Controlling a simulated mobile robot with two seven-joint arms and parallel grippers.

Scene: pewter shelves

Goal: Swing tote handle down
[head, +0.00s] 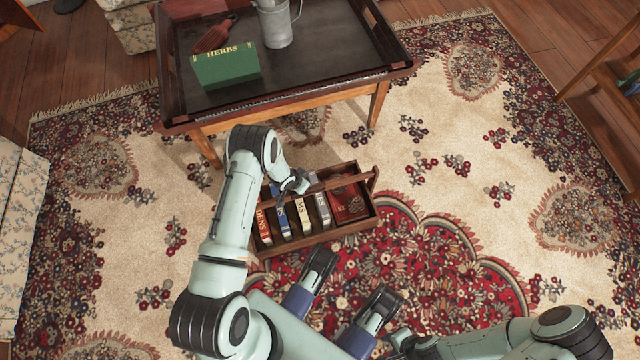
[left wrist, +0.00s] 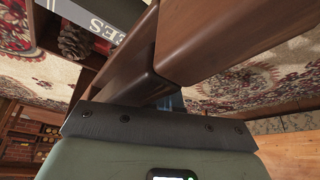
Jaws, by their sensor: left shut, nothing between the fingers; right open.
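The wooden tote (head: 345,231) stands on the rug and holds several books and, at its right end, a red item. Its handle bar (head: 345,180) spans above the tote's far side; its exact tilt is hard to tell. My left gripper (head: 303,184) is shut and empty at the bar, its fingertips partly hidden by the arm. In the left wrist view the brown wood of the handle (left wrist: 215,35) crosses close in front of the gripper and hides the fingers; contact cannot be told. My right gripper (head: 350,286) is open and empty, in front of the tote.
A low table with a dark tray top (head: 330,65) stands behind the tote, bearing a green herbs box (head: 226,68), a metal mug (head: 277,27) and a reddish brush (head: 213,36). A pinecone (left wrist: 75,41) sits in the tote. The rug right of the tote is clear.

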